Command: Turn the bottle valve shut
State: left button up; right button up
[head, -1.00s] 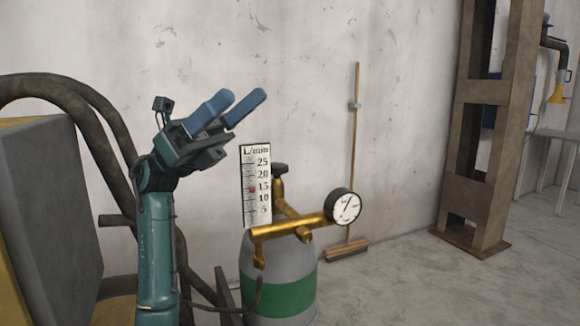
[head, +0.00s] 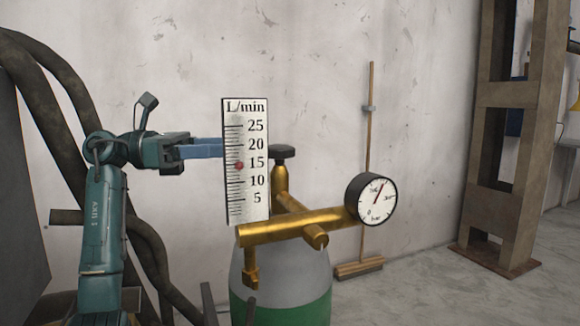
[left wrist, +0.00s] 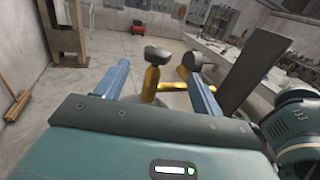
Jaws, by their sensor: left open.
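The bottle valve is a dark round knob (head: 283,152) on a brass stem, on top of a grey bottle with a green band (head: 285,298). My left gripper (head: 208,149) points right toward the knob at about its height, its fingertips partly hidden behind the flow scale. In the left wrist view the dark knob (left wrist: 158,55) on its brass stem lies beyond and between the two blue fingers (left wrist: 158,85), which are spread apart and empty. The gripper does not touch the knob. My right gripper is not in view.
A white L/min flow scale (head: 246,160) stands in front of the fingers. A brass pipe (head: 290,228) carries a round gauge (head: 371,199) on the right. Dark hoses (head: 60,125) hang at left.

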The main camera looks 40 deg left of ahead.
aim_at(290, 147)
pick_arm(q)
jog(key=x, duration=0.8)
jog(key=p+x, duration=0.1)
jog(key=x, duration=0.4)
jog(key=shift+f, duration=0.25)
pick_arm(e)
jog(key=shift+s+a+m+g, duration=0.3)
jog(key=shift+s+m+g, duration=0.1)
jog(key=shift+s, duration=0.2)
pick_arm(q)
jog(key=c, duration=1)
jog(key=shift+g, duration=0.3)
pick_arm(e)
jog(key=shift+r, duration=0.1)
